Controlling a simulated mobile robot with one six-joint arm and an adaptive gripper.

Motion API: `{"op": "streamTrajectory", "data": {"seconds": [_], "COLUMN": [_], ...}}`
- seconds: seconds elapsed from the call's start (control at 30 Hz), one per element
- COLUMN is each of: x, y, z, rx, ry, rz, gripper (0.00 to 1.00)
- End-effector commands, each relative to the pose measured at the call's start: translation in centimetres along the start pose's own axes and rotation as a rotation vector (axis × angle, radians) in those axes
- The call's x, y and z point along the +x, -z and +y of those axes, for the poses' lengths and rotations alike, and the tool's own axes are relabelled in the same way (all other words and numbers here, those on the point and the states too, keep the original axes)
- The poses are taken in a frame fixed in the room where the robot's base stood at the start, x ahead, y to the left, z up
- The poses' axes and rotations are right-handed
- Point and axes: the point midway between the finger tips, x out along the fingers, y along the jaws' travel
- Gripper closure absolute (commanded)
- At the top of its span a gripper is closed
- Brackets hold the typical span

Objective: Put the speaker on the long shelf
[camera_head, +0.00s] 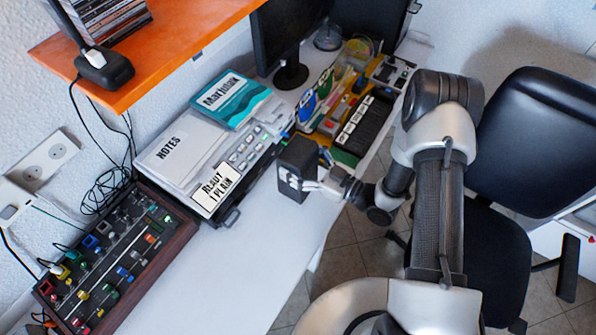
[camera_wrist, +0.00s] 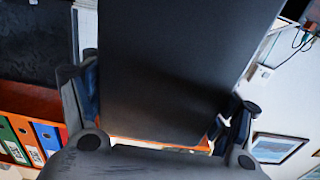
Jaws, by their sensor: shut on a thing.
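The speaker (camera_head: 297,168) is a dark box with pale marks on its front. My gripper (camera_head: 322,180) is shut on it and holds it over the front part of the white desk. In the wrist view the speaker (camera_wrist: 185,65) is a large dark block between the two fingers of my gripper (camera_wrist: 158,112), hiding much of what lies beyond. An orange shelf (camera_head: 175,38) on the wall at upper left carries a row of disc cases (camera_head: 108,12) and a small black device (camera_head: 105,68). I cannot tell whether it is the long shelf.
A mixer (camera_head: 110,265), a stack with a NOTES sheet (camera_head: 180,148), a teal book (camera_head: 230,98) and a monitor (camera_head: 285,40) crowd the desk's back. The desk's front strip (camera_head: 225,270) is bare. A black chair (camera_head: 525,140) stands at right. Coloured binders (camera_wrist: 30,135) show in the wrist view.

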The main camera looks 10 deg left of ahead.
Motion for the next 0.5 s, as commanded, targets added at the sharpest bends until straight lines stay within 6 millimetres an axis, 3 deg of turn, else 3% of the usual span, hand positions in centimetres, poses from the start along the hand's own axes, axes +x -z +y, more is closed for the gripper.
{"op": "streamTrajectory", "data": {"seconds": [0.17,0.4,0.5], "x": [0.0,0.0,0.0], "y": [-1.0,-4.4,-4.5], "z": [0.1,0.0,0.1], "rx": [-0.001,0.0,-0.002], "ry": [0.0,0.0,0.0], "rz": [0.003,0.003,0.003], "gripper": [0.86,0.86,0.86]}}
